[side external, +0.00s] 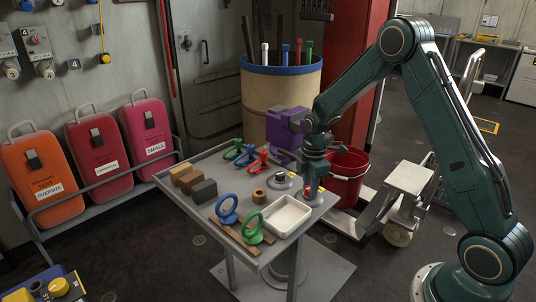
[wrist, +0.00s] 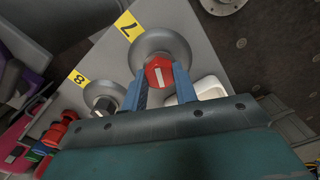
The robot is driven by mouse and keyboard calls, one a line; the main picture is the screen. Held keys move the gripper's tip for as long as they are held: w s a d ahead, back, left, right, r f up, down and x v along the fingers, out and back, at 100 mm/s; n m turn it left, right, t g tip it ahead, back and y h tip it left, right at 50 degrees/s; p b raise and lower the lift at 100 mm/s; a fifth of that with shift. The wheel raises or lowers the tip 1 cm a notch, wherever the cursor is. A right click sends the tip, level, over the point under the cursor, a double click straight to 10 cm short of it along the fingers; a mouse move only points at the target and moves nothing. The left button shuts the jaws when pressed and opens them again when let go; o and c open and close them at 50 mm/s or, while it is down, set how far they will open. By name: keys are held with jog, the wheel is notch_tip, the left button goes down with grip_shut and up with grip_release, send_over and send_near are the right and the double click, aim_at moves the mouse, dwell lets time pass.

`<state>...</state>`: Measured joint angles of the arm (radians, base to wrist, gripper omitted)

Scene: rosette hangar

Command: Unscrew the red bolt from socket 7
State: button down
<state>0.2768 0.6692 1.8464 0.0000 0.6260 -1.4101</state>
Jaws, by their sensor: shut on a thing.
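The red bolt (wrist: 159,76) has a faceted head with a white stripe and sits at the round grey socket 7 (wrist: 165,40), beside a yellow label 7 (wrist: 128,25). My gripper (wrist: 160,68) has one blue finger on each side of the bolt head and is shut on it. In the side external view my gripper (side external: 313,181) points down at the right end of the grey table (side external: 213,231), over the socket. The bolt's shank is hidden.
Socket 8 (wrist: 104,97) with a dark bolt is close to my left finger. An empty white tray (side external: 287,216) lies near the socket. Wooden blocks (side external: 187,179), a blue ring (side external: 228,210) and a green ring (side external: 252,225) share the table. A red bucket (side external: 346,178) stands behind.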

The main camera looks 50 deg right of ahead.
jog(key=n, duration=0.7)
jog(key=shift+r, duration=0.1)
jog(key=shift+n, duration=1.4)
jog(key=shift+n, duration=2.3)
jog(key=c, duration=1)
grip_release()
